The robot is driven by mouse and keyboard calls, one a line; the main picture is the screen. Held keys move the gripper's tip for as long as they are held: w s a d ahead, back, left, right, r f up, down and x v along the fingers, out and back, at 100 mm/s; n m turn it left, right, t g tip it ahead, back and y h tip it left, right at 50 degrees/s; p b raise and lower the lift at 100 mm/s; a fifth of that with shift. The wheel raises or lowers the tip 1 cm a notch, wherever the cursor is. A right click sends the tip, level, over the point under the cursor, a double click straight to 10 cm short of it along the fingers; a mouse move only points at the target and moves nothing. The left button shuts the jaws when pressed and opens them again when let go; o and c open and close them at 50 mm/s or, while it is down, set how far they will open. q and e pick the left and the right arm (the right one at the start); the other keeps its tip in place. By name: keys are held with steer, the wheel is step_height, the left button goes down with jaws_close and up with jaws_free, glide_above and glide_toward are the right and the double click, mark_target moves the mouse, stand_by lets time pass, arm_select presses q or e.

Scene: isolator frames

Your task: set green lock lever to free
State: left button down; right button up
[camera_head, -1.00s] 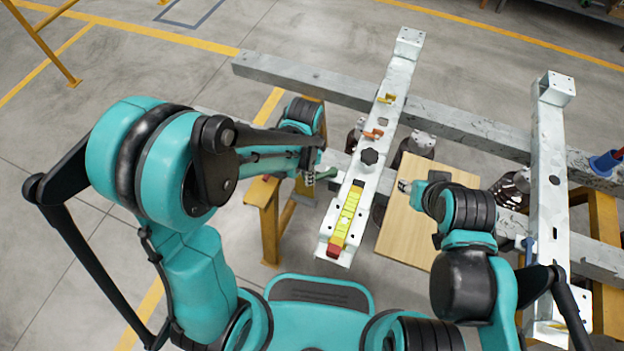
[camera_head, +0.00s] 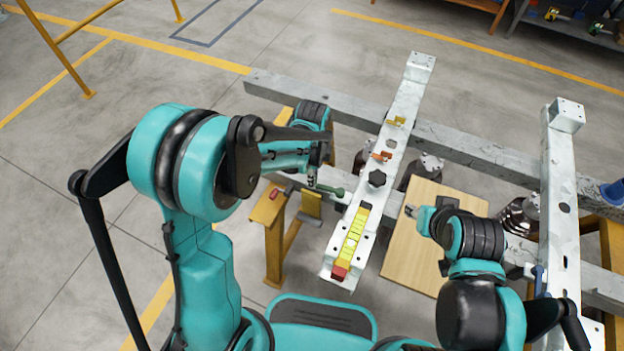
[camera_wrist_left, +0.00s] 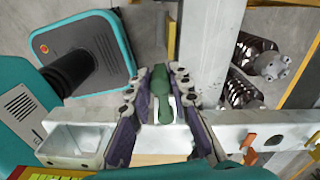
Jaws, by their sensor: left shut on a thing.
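The green lock lever (camera_head: 331,190) sticks out from the left side of the upright-running grey metal beam (camera_head: 404,105), below the orange lever's level. In the left wrist view, the green lever (camera_wrist_left: 161,88) lies between the two dark fingers of my left gripper (camera_wrist_left: 157,72), which is shut on it. In the head view my left gripper (camera_head: 313,183) is at the lever's left end, partly hidden by my arm. My right gripper (camera_head: 411,211) is over the wooden board, small in view; its jaw opening is unclear.
A wooden board (camera_head: 405,255) lies right of the beam. A yellow stand (camera_head: 273,240) is at left.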

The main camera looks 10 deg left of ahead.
arm_select(q)
steer(key=shift+w+d, duration=0.1)
steer(key=shift+w, duration=0.1)
stand_by(0.3)
steer(key=c, duration=1.4)
jaws_free()
steer(key=shift+r, duration=0.1)
step_height(320, 180, up, 12)
